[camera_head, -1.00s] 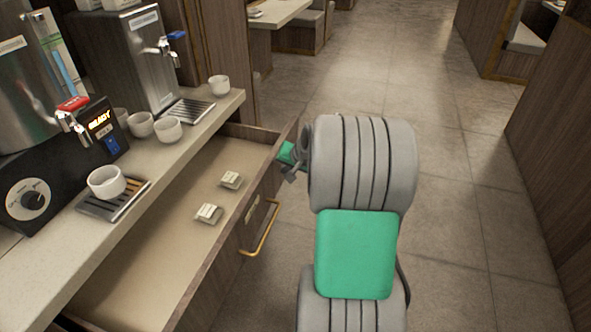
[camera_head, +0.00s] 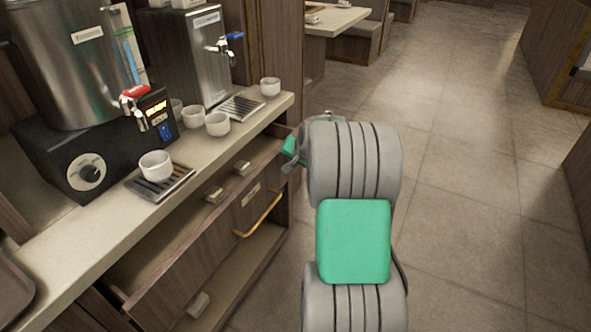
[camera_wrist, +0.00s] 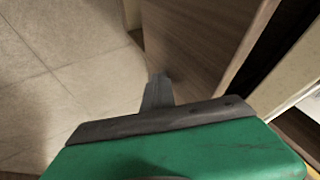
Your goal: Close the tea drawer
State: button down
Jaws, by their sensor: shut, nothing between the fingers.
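The tea drawer (camera_head: 205,252) is a wooden drawer under the counter with a brass handle (camera_head: 259,216). It is partly pulled out, and a narrow strip of its inside shows. Small white packets (camera_head: 241,167) lie in it, partly under the counter edge. My gripper (camera_head: 290,164) is shut and empty, at the far end of the drawer front, on its outer side. In the wrist view my shut fingers (camera_wrist: 157,92) point at a wooden panel (camera_wrist: 200,40). Whether they touch it I cannot tell.
The counter (camera_head: 75,255) above holds white cups (camera_head: 156,165), a drip tray and metal dispensers (camera_head: 75,60). Below the drawer is an open space with a white packet (camera_head: 199,304). The tiled floor (camera_head: 455,200) to the right is clear.

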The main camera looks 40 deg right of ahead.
jog(key=w+a, duration=0.1)
jog(key=w, duration=0.1)
jog(key=w+a, duration=0.1)
jog(key=w, duration=0.1)
jog(key=w+a, duration=0.1)
jog(key=w, duration=0.1)
jog(key=shift+w+a, duration=0.15)
jog(key=shift+w, duration=0.15)
